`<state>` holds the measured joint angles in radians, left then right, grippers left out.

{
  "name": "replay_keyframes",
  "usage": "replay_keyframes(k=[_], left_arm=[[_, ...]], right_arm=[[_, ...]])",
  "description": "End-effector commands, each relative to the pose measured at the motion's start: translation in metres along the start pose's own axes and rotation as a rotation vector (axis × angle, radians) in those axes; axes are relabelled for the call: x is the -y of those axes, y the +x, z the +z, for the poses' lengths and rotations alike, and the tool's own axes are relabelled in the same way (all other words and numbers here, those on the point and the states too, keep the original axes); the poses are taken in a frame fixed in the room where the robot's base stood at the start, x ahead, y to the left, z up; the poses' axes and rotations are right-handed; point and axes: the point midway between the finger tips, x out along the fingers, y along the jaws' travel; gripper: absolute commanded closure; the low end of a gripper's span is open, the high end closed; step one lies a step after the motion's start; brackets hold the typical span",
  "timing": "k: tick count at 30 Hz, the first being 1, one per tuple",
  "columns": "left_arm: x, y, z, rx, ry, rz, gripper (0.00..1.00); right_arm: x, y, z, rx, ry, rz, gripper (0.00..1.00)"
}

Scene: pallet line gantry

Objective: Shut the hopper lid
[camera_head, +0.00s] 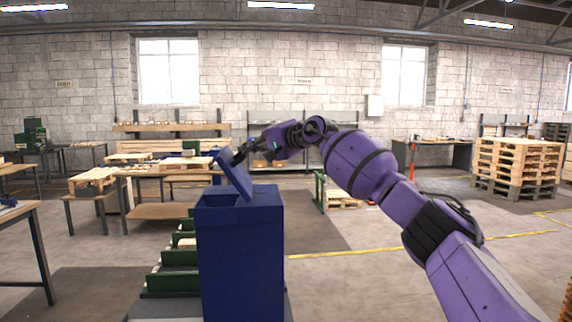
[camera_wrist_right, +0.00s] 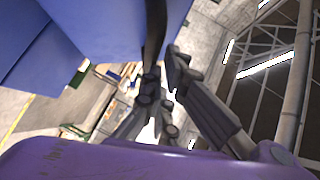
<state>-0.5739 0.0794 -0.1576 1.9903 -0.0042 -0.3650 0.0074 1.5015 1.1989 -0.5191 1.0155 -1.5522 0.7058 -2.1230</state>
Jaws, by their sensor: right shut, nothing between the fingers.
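The blue hopper (camera_head: 240,255) stands upright in the middle foreground of the head view, with part of its top opening showing. Its blue lid (camera_head: 235,174) is raised and tilted up steeply from the top. In the wrist view a large blue surface, seemingly the lid (camera_wrist_right: 105,25), fills the upper left. My right gripper (camera_head: 239,157) is shut and empty at the lid's upper edge; whether it touches the lid I cannot tell. Its dark fingers show close to the blue surface in the wrist view (camera_wrist_right: 165,62). My left gripper is not in view.
Wooden tables (camera_head: 150,172) stand behind on the left. A stack of pallets (camera_head: 515,165) stands far right. The floor right of the hopper is open, crossed by a yellow line.

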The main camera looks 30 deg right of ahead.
Motion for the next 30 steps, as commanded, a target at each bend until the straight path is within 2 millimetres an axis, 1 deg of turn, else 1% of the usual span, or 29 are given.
replay_keyframes(k=[1, 4, 5, 9, 15, 22, 30], left_arm=[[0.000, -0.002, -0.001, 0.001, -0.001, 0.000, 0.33], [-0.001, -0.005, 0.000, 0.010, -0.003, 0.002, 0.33], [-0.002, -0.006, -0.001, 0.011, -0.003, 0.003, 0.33], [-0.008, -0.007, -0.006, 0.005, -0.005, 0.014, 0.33], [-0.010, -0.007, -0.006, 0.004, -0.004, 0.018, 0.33], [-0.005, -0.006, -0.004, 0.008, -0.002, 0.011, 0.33], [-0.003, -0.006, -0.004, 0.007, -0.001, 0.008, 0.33]], right_arm=[[0.013, 0.004, 0.003, -0.001, -0.032, 0.021, 1.00], [0.017, 0.014, 0.010, -0.002, -0.103, 0.090, 1.00], [0.022, 0.017, 0.013, -0.003, -0.146, 0.127, 1.00], [0.022, 0.029, 0.025, -0.003, -0.326, 0.308, 1.00], [0.015, 0.043, 0.036, -0.004, -0.501, 0.486, 1.00], [0.011, 0.049, 0.042, -0.002, -0.544, 0.533, 1.00], [0.009, 0.050, 0.042, -0.003, -0.551, 0.542, 1.00]])
